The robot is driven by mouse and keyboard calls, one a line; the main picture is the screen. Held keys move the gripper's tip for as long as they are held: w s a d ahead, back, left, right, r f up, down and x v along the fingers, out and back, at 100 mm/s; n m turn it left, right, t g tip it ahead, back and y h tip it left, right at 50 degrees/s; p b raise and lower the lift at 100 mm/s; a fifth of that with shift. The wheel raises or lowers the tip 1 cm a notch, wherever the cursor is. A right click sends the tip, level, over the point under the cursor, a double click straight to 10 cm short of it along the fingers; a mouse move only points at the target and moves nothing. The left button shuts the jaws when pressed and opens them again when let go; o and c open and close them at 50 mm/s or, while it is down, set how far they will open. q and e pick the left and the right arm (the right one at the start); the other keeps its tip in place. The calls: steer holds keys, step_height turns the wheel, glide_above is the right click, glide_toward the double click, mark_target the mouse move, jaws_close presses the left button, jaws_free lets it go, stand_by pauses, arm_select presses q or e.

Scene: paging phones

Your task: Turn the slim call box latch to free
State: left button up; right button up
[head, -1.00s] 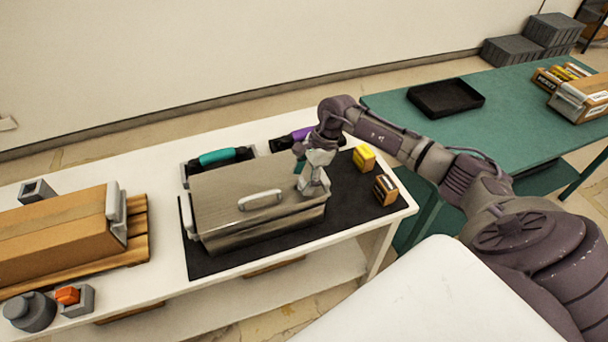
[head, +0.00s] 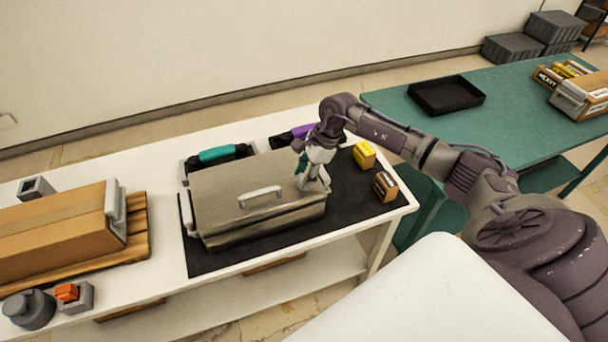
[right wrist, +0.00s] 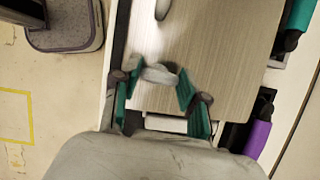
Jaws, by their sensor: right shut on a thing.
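A wide brushed-metal box (head: 225,200) with a pale handle (head: 260,197) on its sloping lid lies on a black mat (head: 352,200). My right gripper (head: 308,184) points down at the right end of this box. In the right wrist view its two teal fingers (right wrist: 155,92) are shut on a small pale grey piece, the latch (right wrist: 158,74), against the metal lid (right wrist: 215,50). The fingers hide part of the latch, so I cannot tell its exact setting. My left gripper is out of view.
Teal (head: 222,154) and purple (head: 280,141) handsets lie behind the box. A yellow block (head: 364,155) and a brown block (head: 384,187) stand to its right. A cardboard-coloured box (head: 60,225) is at left. A black tray (head: 446,97) sits on the green table (head: 525,115).

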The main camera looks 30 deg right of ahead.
steer(key=m+t+b, duration=0.1)
steer(key=m, duration=0.1)
steer(key=m+b, duration=0.1)
steer(key=m, duration=0.2)
steer(key=shift+s+f+t+h, duration=0.1)
steer(key=shift+t+h, duration=0.3)
steer(key=m+h+b, duration=0.1)
steer(key=m+b, duration=0.1)
steer(key=m, duration=0.1)
steer(key=shift+a+m+t, duration=0.15)
steer(key=shift+m+t, duration=0.15)
steer(key=shift+t, duration=0.1)
steer(key=m+h+b, duration=0.1)
steer(key=m+b, duration=0.1)
steer(key=m+h+b, duration=0.1)
steer(key=m+b, duration=0.1)
steer(key=m, duration=0.1)
steer(key=shift+a+t, duration=0.15)
steer(key=shift+t, duration=0.15)
steer(key=shift+m+h+b, duration=0.7)
steer(key=shift+m+b, duration=0.6)
steer(key=shift+m, duration=0.3)
steer(key=o, duration=1.1)
steer(key=shift+o, duration=0.2)
steer(key=shift+s+r, duration=0.1)
steer(key=shift+r, duration=0.15)
